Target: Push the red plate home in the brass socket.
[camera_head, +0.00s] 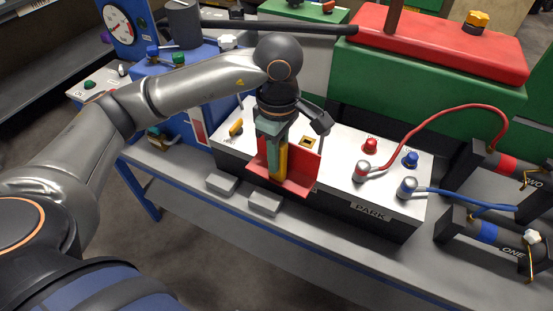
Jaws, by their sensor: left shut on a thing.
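My left gripper (274,165) comes down from above and is shut at the red plate (303,168). The plate shows as an upright red sheet with a red foot jutting out at the front, and a yellow bar (281,162) stands beside the fingers. The plate is at the front edge of the white-topped box. A small brass socket (307,141) with a dark opening shows in the box top just behind the plate, apart from it in the picture. Whether the plate touches the box is hidden by the gripper. My right gripper is not in view.
The white-topped box (335,183) marked PARK carries red and blue terminals with a red cable (440,113) and a blue cable (465,197). Grey blocks (265,202) lie in front. A green machine with red lid (450,45) stands behind. Clear bench (300,240) lies in front.

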